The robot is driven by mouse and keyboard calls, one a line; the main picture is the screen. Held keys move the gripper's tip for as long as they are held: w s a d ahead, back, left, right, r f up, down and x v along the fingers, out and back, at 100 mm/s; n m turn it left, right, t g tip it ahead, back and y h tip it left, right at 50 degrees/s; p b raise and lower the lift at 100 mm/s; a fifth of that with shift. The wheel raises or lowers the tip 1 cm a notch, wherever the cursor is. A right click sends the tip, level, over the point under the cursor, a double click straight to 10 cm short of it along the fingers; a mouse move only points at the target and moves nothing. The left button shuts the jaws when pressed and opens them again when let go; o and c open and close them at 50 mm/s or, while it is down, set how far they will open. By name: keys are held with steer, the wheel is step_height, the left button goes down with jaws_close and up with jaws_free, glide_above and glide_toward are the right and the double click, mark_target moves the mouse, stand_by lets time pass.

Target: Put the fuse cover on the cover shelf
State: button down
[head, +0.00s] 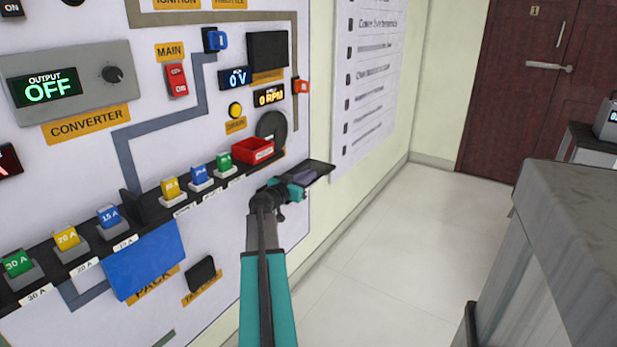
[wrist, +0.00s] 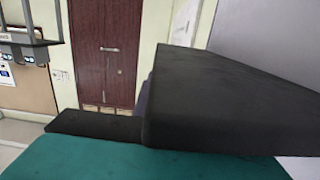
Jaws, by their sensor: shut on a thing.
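My gripper (head: 295,186) is teal and dark, at the right edge of the panel, in front of the wall. It is shut on a dark, flat-topped piece, which I take to be the fuse cover (head: 320,168). In the wrist view, the cover (wrist: 230,105) appears as a large dark block filling the right side, above the teal gripper body. The fingertips' contact with it is hidden. I cannot clearly pick out the cover shelf as a separate thing; the held piece and gripper may hide it.
A fuse rail with coloured fuses (head: 170,189) runs along the panel. A grey-topped bench (head: 575,215) is at the right. Open floor (head: 400,240) lies between, with a dark red door (head: 515,90) behind.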

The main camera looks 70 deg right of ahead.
steer(key=c, duration=1.8)
jaws_free()
steer(key=shift+r, duration=0.15)
steer(key=shift+p+v, duration=0.4)
steer(key=shift+v, duration=5.65)
steer(key=shift+s, duration=0.15)
